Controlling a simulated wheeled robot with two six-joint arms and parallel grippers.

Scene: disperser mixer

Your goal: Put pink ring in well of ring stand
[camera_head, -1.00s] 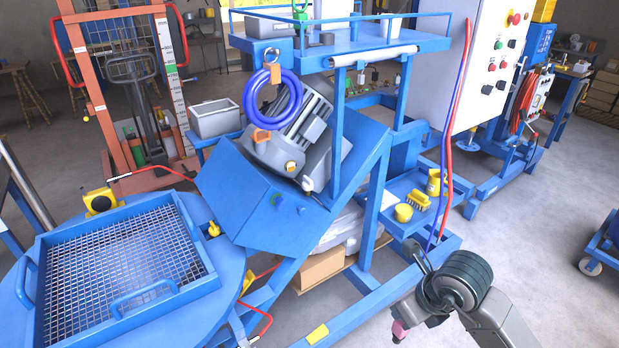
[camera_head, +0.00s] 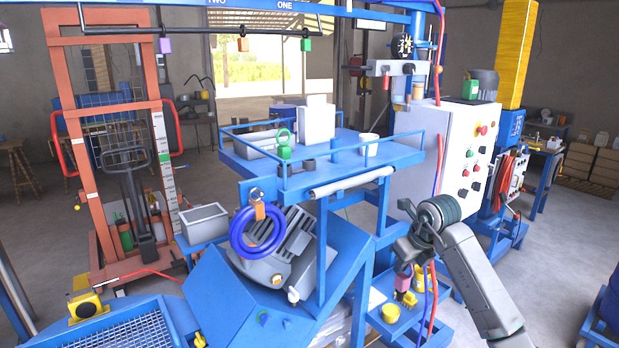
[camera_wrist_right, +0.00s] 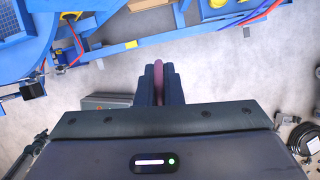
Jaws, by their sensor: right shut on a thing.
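My right gripper (camera_head: 404,272) hangs with its jaws down, in front of the small blue side shelf of the mixer frame. It is shut on a pink ring (camera_head: 403,284), which shows as a small pink patch below the jaws. In the right wrist view the jaws (camera_wrist_right: 158,84) close on both sides of the pink ring (camera_wrist_right: 158,72), seen edge-on, with floor beyond. I cannot make out a ring stand or its well with certainty. My left gripper is not in view.
A blue hose ring (camera_head: 257,232) hangs by the grey motor. A yellow cup (camera_head: 390,313) sits on the lower shelf near my right gripper. Red and blue cables and a white control cabinet (camera_head: 440,155) stand close to my right arm. Coloured blocks hang from a top rail.

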